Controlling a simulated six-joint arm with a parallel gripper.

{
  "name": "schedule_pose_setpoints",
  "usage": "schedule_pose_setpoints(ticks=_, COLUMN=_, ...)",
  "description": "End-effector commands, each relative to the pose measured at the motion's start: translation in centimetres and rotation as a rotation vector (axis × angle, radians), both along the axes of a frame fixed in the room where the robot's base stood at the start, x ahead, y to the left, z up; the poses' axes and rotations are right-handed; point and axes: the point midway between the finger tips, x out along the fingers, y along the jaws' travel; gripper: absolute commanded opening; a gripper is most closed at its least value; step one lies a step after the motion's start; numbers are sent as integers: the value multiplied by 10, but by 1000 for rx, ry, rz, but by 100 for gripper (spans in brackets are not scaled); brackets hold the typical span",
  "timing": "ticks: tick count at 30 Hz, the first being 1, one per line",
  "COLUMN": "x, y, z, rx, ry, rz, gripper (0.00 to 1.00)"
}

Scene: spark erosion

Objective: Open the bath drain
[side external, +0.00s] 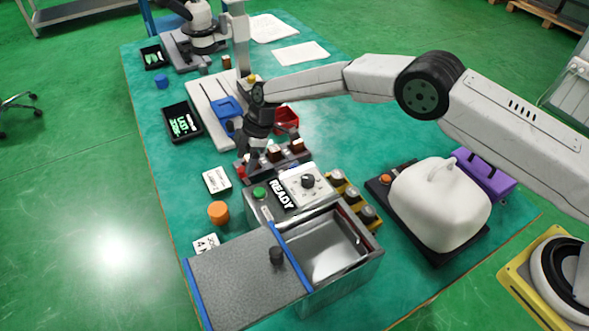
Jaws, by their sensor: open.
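The bath (335,245) is an open metal tank at the front centre, with a shiny inside. A grey speckled cover (235,290) with a black knob lies beside it on the left, and a blue strip (285,252) runs along the edge between them. Behind the bath stands a control panel with a dial (307,181), a green button (259,193) and a display (284,195) reading READY. I cannot tell which part works the drain. My black gripper (246,165) is open and points down at the left end of a dark rack, behind the panel. It hides part of that rack.
The rack (277,161) holds brown-topped blocks. Bottles in a yellow holder (353,197) stand right of the panel. A white canister (440,203) and a purple box (484,174) stand farther right. An orange cylinder (218,211) is at left. A red bin (286,120) is behind.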

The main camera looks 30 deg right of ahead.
Motion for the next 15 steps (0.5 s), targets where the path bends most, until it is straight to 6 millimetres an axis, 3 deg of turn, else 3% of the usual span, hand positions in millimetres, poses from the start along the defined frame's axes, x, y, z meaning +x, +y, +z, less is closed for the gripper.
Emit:
schedule_pose_setpoints(ticks=6, x=0, y=8, z=-20, rx=0, ry=1, rz=1, gripper=72)
schedule_pose_setpoints(ticks=15, x=0, y=12, z=-29, rx=0, ry=0, rz=0, gripper=72)
